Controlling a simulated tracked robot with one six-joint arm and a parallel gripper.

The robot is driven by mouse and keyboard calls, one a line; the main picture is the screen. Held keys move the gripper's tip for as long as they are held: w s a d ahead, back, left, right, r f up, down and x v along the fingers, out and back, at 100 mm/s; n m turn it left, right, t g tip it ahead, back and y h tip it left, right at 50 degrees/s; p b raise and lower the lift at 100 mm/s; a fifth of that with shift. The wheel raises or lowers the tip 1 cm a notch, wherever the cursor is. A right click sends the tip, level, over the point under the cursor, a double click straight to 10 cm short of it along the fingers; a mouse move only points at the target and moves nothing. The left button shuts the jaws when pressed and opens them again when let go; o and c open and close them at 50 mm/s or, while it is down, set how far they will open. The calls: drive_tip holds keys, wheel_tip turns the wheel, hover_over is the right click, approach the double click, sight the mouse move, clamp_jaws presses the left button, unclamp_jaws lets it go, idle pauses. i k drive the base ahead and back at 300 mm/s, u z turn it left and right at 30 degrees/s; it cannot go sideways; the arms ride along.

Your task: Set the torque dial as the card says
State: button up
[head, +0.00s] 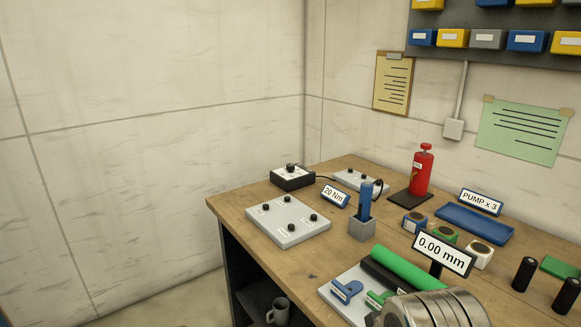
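A small white card (334,196) reads "20 Nm" and stands on the wooden bench. Left of and behind it is a black box (293,182) with a pale top and a dark dial knob (291,168). This looks like the torque dial; its scale and setting are too small to read. A dark cable leaves the right side of the box. A blue tool (365,200) stands upright in a grey block holder (362,229) right of the card. My gripper is not in view.
A pale panel with several black knobs (288,222) lies in front of the box; another knob panel (360,181) lies behind the card. A red pump bottle (422,170) stands on a dark base. A "0.00 mm" display (443,254) and green roller (408,267) are nearer.

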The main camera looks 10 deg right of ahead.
sight(289, 167)
drive_tip(key=k, duration=0.65)
drive_tip(key=u, duration=0.6)
drive_tip(key=i, duration=1.15)
drive_tip(key=u, duration=0.6)
drive_tip(key=i, duration=1.45)
drive_tip(key=z, duration=0.7)
drive_tip(key=i, duration=0.65)
drive_tip(key=z, duration=0.4)
